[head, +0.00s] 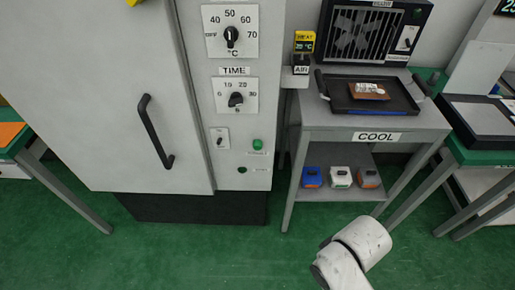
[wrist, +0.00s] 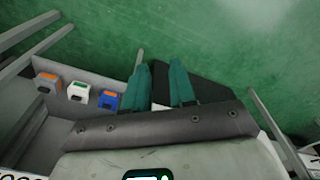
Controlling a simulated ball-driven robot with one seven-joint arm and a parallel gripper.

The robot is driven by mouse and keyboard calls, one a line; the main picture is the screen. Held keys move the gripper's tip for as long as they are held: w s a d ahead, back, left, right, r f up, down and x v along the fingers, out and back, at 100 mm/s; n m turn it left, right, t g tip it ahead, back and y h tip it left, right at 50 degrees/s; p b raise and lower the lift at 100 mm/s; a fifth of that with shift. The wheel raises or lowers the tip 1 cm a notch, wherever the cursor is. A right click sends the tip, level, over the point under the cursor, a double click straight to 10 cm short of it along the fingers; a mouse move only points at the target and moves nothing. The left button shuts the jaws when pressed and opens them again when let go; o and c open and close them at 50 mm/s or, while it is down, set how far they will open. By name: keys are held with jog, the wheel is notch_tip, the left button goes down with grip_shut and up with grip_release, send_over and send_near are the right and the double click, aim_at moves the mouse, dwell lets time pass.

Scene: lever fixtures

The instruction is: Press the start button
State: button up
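The tall grey cabinet (head: 120,100) has a control panel at its right side. A raised green button (head: 257,144) sits low on the panel, with a small label below it that I cannot read. A smaller dark green spot (head: 242,170) sits lower and to its left, also with a label too small to read. My gripper (wrist: 161,72) shows in the wrist view with its two teal fingers apart and nothing between them. It points down towards the green floor. The head view shows only a white part of my arm at the bottom, right of the panel; the gripper is out of that view.
A grey cart (head: 318,135) marked COOL stands right of the cabinet, with a black tray (head: 400,101) on top and blue, white and orange boxes on its lower shelf. The cabinet door has a black handle (head: 155,132). Floor in front is clear.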

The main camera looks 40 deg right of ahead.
grip_shut()
dwell(1.4)
